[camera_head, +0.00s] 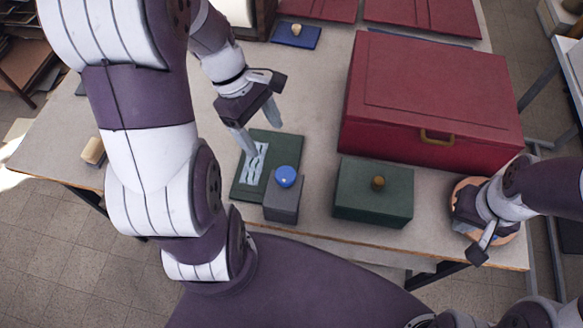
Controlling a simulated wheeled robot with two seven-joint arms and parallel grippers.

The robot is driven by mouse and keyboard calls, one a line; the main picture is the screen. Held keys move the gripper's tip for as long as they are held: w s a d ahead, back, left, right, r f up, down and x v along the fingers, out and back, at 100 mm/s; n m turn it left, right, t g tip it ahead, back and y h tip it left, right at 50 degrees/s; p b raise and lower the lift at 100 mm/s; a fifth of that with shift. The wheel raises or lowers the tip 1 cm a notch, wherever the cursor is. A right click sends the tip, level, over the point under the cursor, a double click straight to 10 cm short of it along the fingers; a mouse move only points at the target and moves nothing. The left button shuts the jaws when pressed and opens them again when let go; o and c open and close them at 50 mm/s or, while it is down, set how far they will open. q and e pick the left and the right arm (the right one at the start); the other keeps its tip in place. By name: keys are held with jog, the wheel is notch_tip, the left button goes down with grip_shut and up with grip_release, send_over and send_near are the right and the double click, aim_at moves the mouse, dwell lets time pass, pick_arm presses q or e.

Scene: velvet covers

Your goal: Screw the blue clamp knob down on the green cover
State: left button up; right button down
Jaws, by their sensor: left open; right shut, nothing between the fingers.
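The blue clamp knob (286,177) is a round ball on top of a dark grey block (283,201) near the table's front edge. A flat green cover (287,145) with a pale pattern lies just behind and left of the block. The block hides its near right corner. My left gripper (257,127) is open and empty, with its fingers pointing down at the cover's far left part. Its height above the cover is hard to tell. It is behind and left of the knob, apart from it. My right gripper (479,252) is shut and empty at the front right, far from the knob.
A dark green box (354,205) with a brown knob stands right of the block. A large red chest (432,100) stands behind it. A round tan dish (508,235) is partly under my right arm. A blue pad (309,38) with a pale knob lies at the back.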

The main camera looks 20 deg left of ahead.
pick_arm(q)
jog(key=b, duration=0.3)
send_near(286, 174)
jog(key=f, duration=0.1)
jog(key=x, duration=0.4)
jog(key=shift+d+r, duration=0.1)
jog(key=shift+d, duration=0.3)
jog(key=x, duration=0.2)
jog(key=shift+s+f, duration=0.1)
jog(key=shift+f, duration=0.35)
jog(key=shift+s+a+f, duration=0.1)
jog(key=shift+f, duration=0.25)
pick_arm(e)
notch_tip(286, 174, down, 4)
jog(key=shift+d+f, duration=0.1)
jog(key=shift+d, duration=0.05)
jog(key=shift+d, duration=0.1)
pick_arm(q)
jog(key=c, duration=1)
